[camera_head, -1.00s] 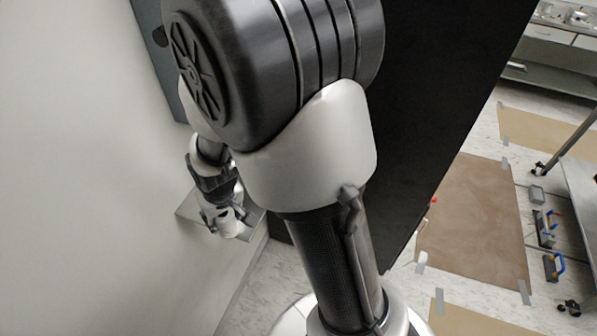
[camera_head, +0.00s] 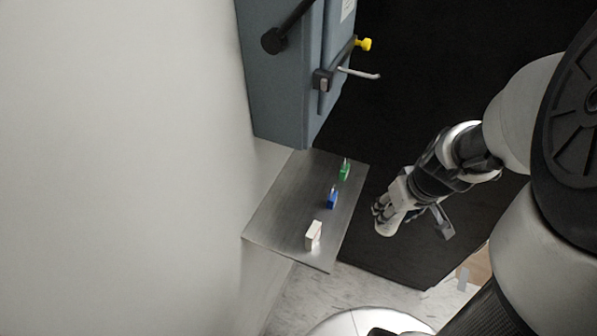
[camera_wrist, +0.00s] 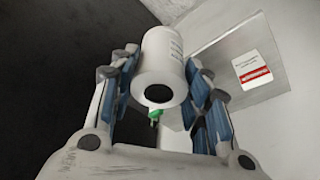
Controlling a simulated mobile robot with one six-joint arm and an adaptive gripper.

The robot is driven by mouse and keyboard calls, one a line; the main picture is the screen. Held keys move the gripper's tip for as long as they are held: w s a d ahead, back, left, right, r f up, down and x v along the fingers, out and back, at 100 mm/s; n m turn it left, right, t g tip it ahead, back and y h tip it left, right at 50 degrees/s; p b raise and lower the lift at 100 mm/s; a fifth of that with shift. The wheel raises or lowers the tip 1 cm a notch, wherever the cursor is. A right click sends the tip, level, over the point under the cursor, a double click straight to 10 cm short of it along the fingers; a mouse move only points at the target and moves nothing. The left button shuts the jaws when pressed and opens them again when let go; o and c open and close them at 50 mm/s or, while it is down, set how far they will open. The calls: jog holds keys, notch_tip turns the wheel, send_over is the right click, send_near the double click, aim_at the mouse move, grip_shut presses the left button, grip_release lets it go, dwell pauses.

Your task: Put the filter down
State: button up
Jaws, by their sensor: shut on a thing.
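The filter is a white cylinder with a dark round hole in its near end and small print on its side; it shows in the wrist view (camera_wrist: 163,68). My gripper (camera_wrist: 163,88) is shut on it, with blue-padded fingers on both sides. In the head view my gripper (camera_head: 390,212) holds the filter (camera_head: 388,229) to the right of a metal shelf (camera_head: 280,215), apart from it. The filter's far end is hidden.
A white box (camera_head: 313,236), a blue item (camera_head: 332,198) and a green item (camera_head: 344,171) stand on the shelf along its right side. Its left part is bare. A grey-blue cabinet (camera_head: 285,85) with a handle (camera_head: 358,73) stands behind. A black panel lies beyond my arm.

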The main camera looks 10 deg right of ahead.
jog(key=w+a+p, duration=0.1)
jog(key=w+a, duration=1)
jog(key=a, duration=0.4)
jog(key=shift+s+a+f+b+x, duration=0.1)
jog(key=shift+s+b+x, duration=0.15)
jog(key=shift+x, duration=0.9)
jog(key=shift+s+a+f+b+x, duration=0.1)
jog(key=shift+s+b+x, duration=0.2)
jog(key=shift+x, duration=0.85)
jog(key=shift+s+f+b+x, duration=0.1)
jog(key=shift+s+b+x, duration=0.15)
jog(key=shift+x, duration=0.9)
jog(key=shift+r, duration=0.1)
jog(key=shift+s, duration=0.1)
jog(key=o, duration=1)
jog(key=shift+c, duration=0.2)
